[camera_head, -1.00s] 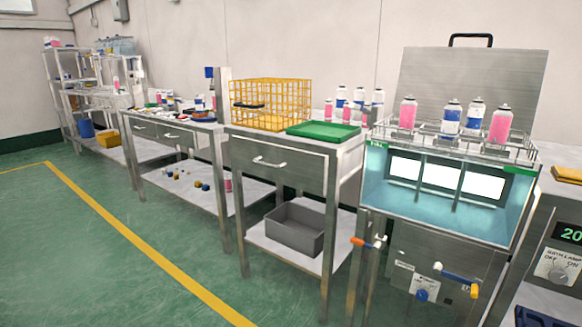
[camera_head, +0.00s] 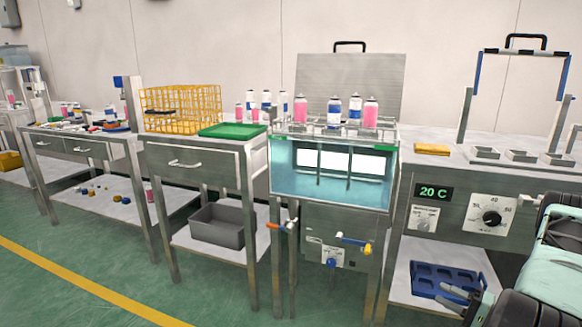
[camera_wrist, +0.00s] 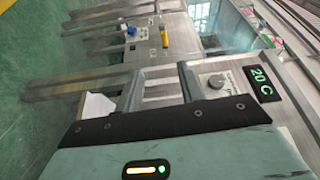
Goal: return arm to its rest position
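My arm (camera_head: 555,265) enters at the right edge of the head view, in front of the bench with the 20 C display. My gripper (camera_head: 458,298) is at the lower right, low in front of that bench's lower shelf. In the wrist view my gripper's two fingers (camera_wrist: 162,88) stand apart with a gap between them. I see nothing held in the gap, so it is open and empty. The wrist view is tilted sideways.
The control bench (camera_head: 455,185) with a blue tray (camera_head: 446,280) on its shelf is close to my arm. The water bath (camera_head: 330,180) with several cans above it stands left of it. Green floor (camera_head: 90,265) is free at the left.

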